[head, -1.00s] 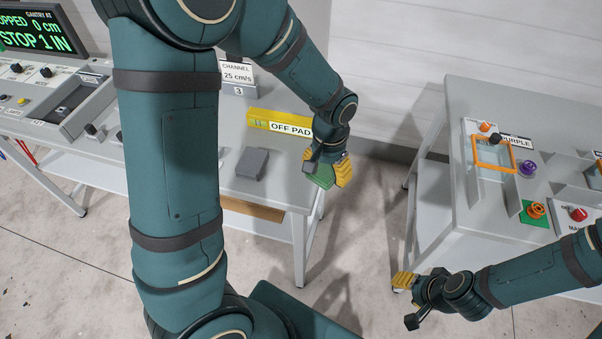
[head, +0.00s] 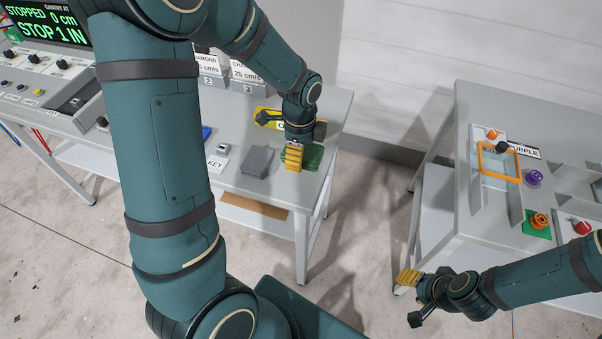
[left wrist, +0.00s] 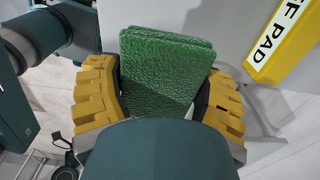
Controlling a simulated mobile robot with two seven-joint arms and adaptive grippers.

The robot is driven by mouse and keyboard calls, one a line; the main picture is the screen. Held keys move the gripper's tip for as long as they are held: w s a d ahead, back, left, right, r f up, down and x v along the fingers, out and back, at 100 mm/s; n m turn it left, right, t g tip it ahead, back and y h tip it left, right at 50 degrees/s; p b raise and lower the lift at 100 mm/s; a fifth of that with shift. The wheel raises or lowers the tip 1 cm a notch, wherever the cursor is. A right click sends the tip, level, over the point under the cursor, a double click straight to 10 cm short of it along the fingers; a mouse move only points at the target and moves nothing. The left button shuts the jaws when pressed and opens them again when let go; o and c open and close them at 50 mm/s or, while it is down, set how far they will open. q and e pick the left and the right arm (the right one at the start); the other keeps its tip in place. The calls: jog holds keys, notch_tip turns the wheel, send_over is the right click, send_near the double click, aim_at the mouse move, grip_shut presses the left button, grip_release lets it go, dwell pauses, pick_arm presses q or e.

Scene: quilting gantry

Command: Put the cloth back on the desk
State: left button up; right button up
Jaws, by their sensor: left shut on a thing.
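The green folded cloth (head: 314,156) is held by my left gripper (head: 294,157) over the right end of the left desk (head: 228,185). In the left wrist view the cloth (left wrist: 165,75) stands between the two yellow fingers of the left gripper (left wrist: 158,100), which are closed on its sides. I cannot tell whether the cloth touches the desk top. My right gripper (head: 408,278) is low, in front of the right table and far from the cloth; its finger gap is too small to judge.
A grey block (head: 257,162) lies just left of the cloth. The yellow OFF PAD bar (head: 264,118) lies behind it, partly hidden by my arm. The right table (head: 470,215) with an orange frame (head: 500,178) stands across a gap.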

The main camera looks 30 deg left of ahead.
aim_at(301, 176)
pick_arm(q)
notch_tip(301, 176, down, 8)
jog(key=shift+r+b, duration=0.1)
jog(key=shift+b, duration=0.55)
jog(key=o, duration=1.2)
jog(key=shift+r, duration=0.1)
notch_tip(301, 176, up, 12)
jog(key=shift+f+p, duration=0.1)
jog(key=shift+p, duration=1)
